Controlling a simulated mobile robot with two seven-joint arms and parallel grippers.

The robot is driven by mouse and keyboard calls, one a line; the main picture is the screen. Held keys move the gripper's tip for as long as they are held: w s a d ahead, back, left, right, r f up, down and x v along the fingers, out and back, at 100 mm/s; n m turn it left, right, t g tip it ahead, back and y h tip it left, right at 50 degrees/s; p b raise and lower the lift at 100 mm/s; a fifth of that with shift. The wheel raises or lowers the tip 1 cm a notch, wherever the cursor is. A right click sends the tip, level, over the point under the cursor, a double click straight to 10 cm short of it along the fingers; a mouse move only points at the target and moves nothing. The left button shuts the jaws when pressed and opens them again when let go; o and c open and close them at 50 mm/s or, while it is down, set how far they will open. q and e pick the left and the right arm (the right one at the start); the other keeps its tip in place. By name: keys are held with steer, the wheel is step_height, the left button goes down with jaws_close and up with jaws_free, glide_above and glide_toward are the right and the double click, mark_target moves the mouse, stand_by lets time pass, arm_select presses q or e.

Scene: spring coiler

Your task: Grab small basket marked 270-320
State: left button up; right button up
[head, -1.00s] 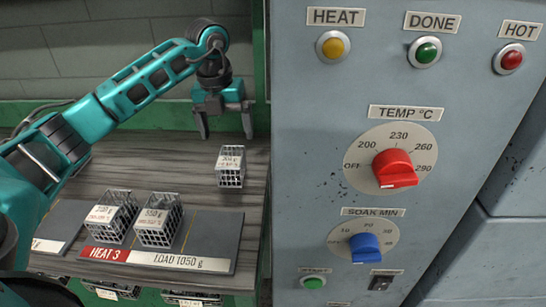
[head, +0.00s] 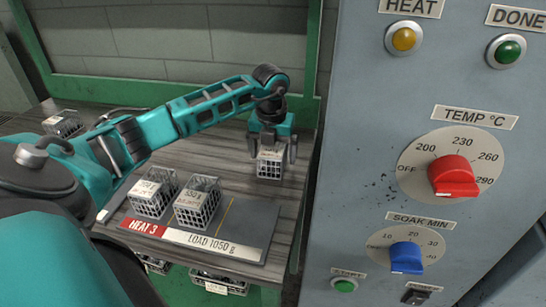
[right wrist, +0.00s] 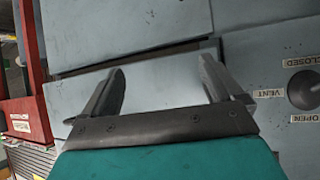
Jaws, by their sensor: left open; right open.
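A small wire basket (head: 270,168) with a white label stands on the dark wooden bench at the right in the head view. The label print is too small to read. My left gripper (head: 272,153) is directly above it, pointing down, its open fingers at either side of the basket's upper part. Whether they touch it I cannot tell. My right gripper (right wrist: 162,68) shows in the right wrist view, open and empty in front of grey panels.
Two larger labelled baskets, one left (head: 152,193) and one right (head: 197,203), stand on a grey tray (head: 250,229) marked HEAT 3 and LOAD 1050 g. Another basket (head: 62,124) is at the far left. The grey control cabinet (head: 362,150) rises close at right.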

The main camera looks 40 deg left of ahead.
arm_select(q)
steer(key=shift+f, duration=0.6)
steer(key=shift+w+r, duration=0.1)
steer(key=c, duration=1.3)
